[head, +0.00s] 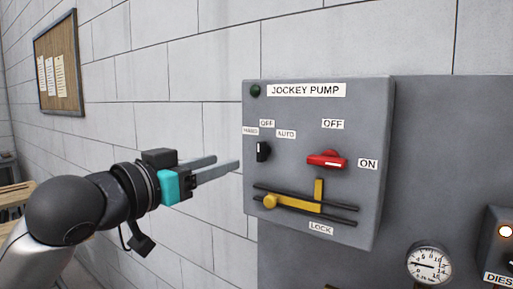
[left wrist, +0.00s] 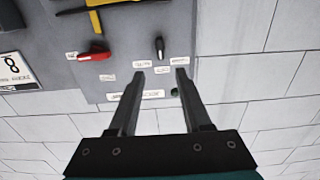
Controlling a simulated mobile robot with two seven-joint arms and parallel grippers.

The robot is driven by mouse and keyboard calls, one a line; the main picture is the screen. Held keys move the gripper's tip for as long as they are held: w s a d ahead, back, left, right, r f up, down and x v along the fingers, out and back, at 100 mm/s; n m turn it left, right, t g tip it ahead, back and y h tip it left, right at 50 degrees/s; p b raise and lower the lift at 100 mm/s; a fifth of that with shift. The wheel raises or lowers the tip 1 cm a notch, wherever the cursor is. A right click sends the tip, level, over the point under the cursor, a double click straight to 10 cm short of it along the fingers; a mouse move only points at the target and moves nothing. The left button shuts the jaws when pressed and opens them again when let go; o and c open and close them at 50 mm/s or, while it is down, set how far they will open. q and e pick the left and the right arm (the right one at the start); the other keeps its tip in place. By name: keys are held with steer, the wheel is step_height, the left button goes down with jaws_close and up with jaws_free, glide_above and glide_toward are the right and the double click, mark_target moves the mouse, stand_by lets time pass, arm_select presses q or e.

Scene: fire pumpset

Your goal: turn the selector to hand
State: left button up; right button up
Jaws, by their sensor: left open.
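The selector is a small black knob (head: 263,151) on the grey JOCKEY PUMP box (head: 365,190). It stands roughly upright below the HAND (head: 250,131), OFF (head: 267,123) and AUTO (head: 286,133) labels; which one it points to is too small to tell. My left gripper (head: 228,162) is open and empty, left of the knob and apart from it in the head view. In the left wrist view, where the box appears upside down, the knob (left wrist: 159,47) lies beyond and between the open fingertips (left wrist: 161,72). My right gripper is not in view.
A red handle (head: 327,160) sits right of the selector, between OFF and ON labels. Below it is a yellow lock slider (head: 292,203) on dark rails. A pressure gauge (head: 429,264) is at lower right. Bare block wall lies left of the box.

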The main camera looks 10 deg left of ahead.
mark_target(259, 150)
arm_select(q)
steer(key=p+x, duration=0.2)
steer(key=x, duration=1)
steer(key=shift+w+d, duration=0.1)
steer(key=shift+w, duration=0.05)
jaws_close()
